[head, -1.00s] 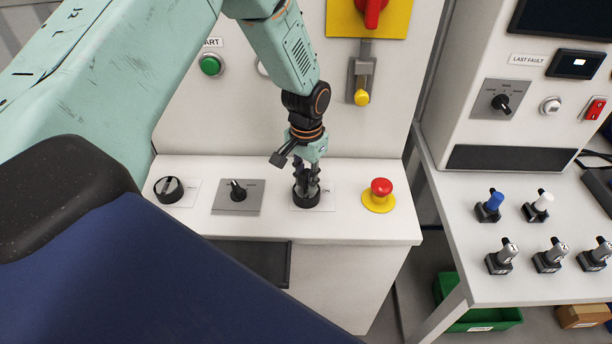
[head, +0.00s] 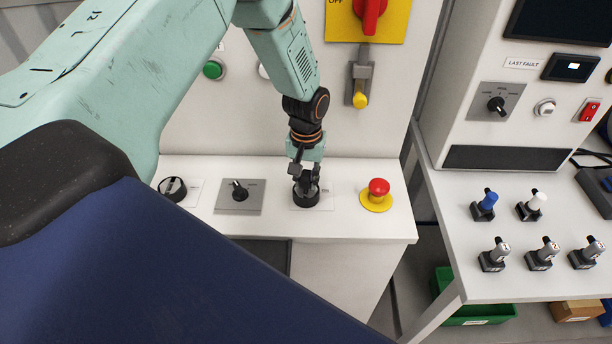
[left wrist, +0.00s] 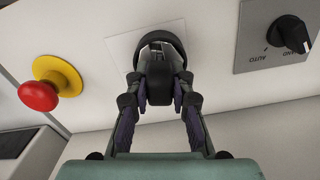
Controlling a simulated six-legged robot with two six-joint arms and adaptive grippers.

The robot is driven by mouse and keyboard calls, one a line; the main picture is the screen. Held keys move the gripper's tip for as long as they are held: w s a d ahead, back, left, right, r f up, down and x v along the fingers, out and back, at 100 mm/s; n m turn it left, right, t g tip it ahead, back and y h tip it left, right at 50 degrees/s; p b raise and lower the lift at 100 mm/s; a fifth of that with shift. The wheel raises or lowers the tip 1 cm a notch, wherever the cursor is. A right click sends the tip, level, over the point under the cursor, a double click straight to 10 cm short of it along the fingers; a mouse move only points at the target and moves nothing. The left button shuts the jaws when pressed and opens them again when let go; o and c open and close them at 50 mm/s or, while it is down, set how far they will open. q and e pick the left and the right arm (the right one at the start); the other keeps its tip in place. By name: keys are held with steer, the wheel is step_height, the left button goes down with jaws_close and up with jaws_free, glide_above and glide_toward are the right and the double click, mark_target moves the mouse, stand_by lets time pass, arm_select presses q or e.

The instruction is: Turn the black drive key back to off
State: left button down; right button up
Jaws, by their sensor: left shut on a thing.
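The black drive key switch (head: 305,197) sits on a white label plate on the console ledge, left of the red mushroom button. My left gripper (head: 307,180) points down at it from above, its fingers closed on the key's grip. In the left wrist view the key (left wrist: 160,80) stands between the two fingertips of my gripper (left wrist: 160,97), inside a round black collar (left wrist: 150,42). The fingers hide part of the key and most of the label, so the key's exact setting is hard to read. My right gripper is not in view.
A black selector (head: 238,190) on a grey plate and another round black knob (head: 172,188) are to the left. The red emergency button (head: 379,187) on its yellow base is close on the right. A side table (head: 515,280) holds several small keys.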

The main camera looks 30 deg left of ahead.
arm_select(q)
steer(key=shift+w, duration=0.1)
steer(key=shift+r+n+p, duration=0.15)
steer(key=shift+n+p, duration=0.25)
steer(key=shift+n, duration=0.2)
steer(key=n, duration=0.3)
steer(key=c, duration=1.1)
jaws_free()
step_height(320, 180, up, 11)
steer(key=shift+r, duration=0.35)
